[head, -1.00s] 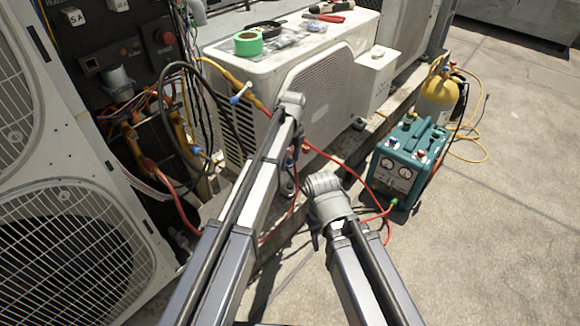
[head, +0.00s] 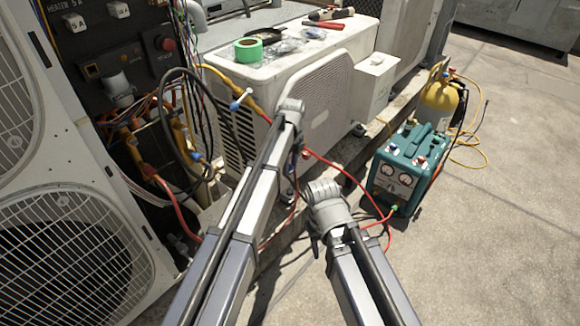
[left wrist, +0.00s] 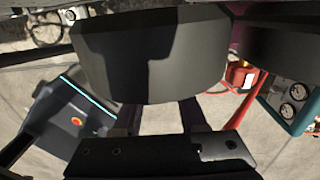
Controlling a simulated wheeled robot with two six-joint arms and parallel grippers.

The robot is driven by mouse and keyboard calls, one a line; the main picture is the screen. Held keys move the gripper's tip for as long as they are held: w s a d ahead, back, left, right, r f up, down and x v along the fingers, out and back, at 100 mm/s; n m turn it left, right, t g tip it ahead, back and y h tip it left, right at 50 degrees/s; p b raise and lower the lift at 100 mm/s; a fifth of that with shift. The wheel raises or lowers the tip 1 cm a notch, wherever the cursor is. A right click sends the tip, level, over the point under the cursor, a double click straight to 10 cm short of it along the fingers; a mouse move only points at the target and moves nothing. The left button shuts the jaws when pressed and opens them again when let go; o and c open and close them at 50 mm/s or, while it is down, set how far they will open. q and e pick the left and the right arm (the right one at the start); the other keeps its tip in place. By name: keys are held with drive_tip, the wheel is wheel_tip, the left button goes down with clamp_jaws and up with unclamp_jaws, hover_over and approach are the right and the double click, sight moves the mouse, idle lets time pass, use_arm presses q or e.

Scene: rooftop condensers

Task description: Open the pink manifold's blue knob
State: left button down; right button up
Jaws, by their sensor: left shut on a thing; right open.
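My left arm rises through the middle of the head view to its grey wrist joint (head: 290,108) in front of the white condenser; its jaws are hidden there. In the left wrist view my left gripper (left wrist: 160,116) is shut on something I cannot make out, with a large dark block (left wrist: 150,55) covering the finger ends. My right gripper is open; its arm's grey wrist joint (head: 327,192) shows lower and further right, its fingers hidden. I cannot make out a pink manifold or its knob for certain.
The white condenser (head: 262,80) carries green tape (head: 248,50) and tools. An open panel with wires and yellow fittings (head: 134,146) stands left. A teal gauge machine (head: 405,168) and yellow cylinder (head: 438,100) stand right. A red hose (head: 345,170) crosses behind my arms.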

use_arm(q)
drive_tip(key=shift+s, duration=0.15)
drive_tip(key=shift+s+a+f+t+h, duration=0.1)
drive_tip(key=shift+s+a+t+h, duration=0.1)
drive_tip(key=shift+t+h, duration=0.25)
drive_tip(key=shift+s+t+h+b, duration=0.15)
drive_tip(key=shift+t+h+b, duration=0.25)
drive_tip(key=shift+t, duration=0.25)
drive_tip(key=shift+a+f+t+h+b, duration=0.1)
drive_tip(key=shift+f+t+h+b, duration=0.1)
drive_tip(key=shift+t+h+b, duration=0.65)
drive_tip(key=shift+r+t+h+b, duration=0.1)
drive_tip(key=shift+t+h+b, duration=0.2)
drive_tip(key=shift+t+b, duration=0.35)
drive_tip(key=shift+c, duration=2.3)
unclamp_jaws()
